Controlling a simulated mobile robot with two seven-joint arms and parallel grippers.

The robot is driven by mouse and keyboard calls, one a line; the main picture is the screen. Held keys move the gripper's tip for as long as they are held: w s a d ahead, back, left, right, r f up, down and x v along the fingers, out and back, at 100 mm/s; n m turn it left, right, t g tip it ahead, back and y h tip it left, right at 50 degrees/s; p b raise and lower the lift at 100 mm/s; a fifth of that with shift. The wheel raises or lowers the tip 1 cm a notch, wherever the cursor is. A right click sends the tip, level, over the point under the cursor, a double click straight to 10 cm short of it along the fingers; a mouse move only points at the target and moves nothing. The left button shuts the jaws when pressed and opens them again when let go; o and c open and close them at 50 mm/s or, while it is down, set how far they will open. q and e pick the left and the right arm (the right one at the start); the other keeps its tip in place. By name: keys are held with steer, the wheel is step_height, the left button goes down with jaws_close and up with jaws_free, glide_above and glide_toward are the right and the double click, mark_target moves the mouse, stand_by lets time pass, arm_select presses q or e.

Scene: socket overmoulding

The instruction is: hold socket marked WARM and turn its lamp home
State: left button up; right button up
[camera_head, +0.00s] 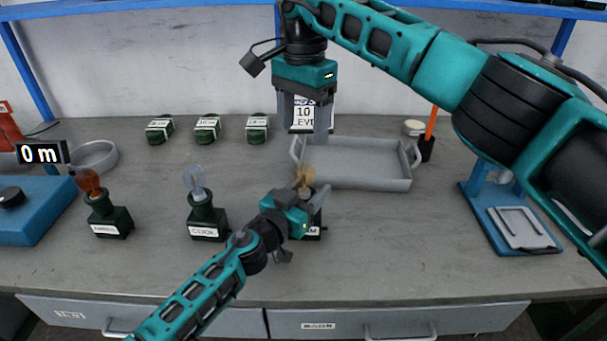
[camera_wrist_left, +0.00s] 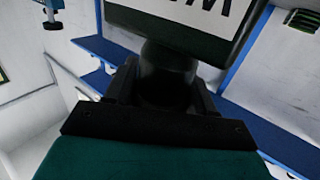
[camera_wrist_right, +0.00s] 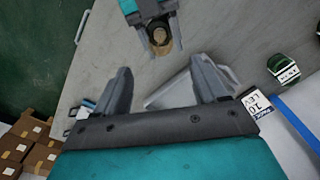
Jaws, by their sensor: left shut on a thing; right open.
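The socket marked WARM (camera_head: 315,233) stands on the bench, its label mostly hidden, with a yellowish lamp (camera_head: 304,175) upright in its top. My left gripper (camera_head: 312,200) is shut on this socket's neck. In the left wrist view the dark neck (camera_wrist_left: 165,75) sits between the jaws, and the label ends in M. My right gripper (camera_head: 306,118) is open and empty, pointing down above and behind the lamp. In the right wrist view the lamp (camera_wrist_right: 160,40) lies beyond the open fingers (camera_wrist_right: 162,78), apart from them.
A socket marked COOL (camera_head: 207,220) with a clear lamp and another with a reddish lamp (camera_head: 108,216) stand to the left. A grey tray (camera_head: 360,184) lies behind the WARM socket. Several green blocks (camera_head: 207,128) and a level sign (camera_head: 303,113) are at the back. A blue stand (camera_head: 510,225) is right.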

mark_target(302, 165)
step_height(302, 165, down, 12)
steer(key=shift+r, duration=0.1)
stand_by(0.4)
steer(key=shift+c, duration=0.4)
steer(key=c, duration=1)
steer(key=shift+m, duration=0.3)
steer(key=m, duration=0.3)
steer(key=shift+m, duration=0.4)
steer(key=shift+w+a+r+m, duration=0.1)
steer(key=shift+m, duration=2.2)
